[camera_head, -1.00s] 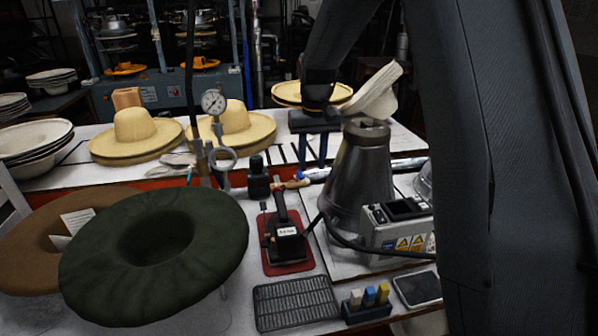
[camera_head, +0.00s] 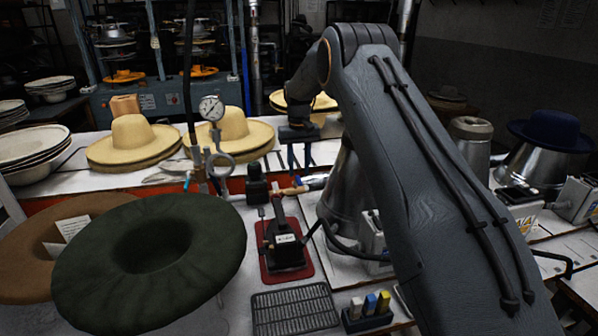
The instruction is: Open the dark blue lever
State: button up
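My gripper (camera_head: 299,164) hangs fingers-down above the far part of the white bench, left of the metal cone press (camera_head: 343,185). Its two fingers show a gap between them and nothing is seen held. My arm hides part of the cone press.
A dark green hat (camera_head: 215,245) and a brown hat (camera_head: 25,235) fill the front left. Straw hats (camera_head: 130,135) stand behind. A pressure gauge (camera_head: 211,108) rises left of my gripper. A dark blue hat (camera_head: 550,130) sits on a metal cone at right.

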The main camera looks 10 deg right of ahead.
jog(key=shift+f+p, duration=0.3)
jog(key=shift+f, duration=0.95)
grip_shut()
jog(key=shift+a, duration=0.15)
jog(key=w+a+m+b, duration=0.5)
jog(key=m+b, duration=0.8)
jog(key=m, duration=0.5)
jog(key=shift+w+a, duration=0.4)
jog(key=shift+w, duration=0.2)
jog(key=shift+r+b, duration=0.1)
jog(key=shift+b, duration=0.2)
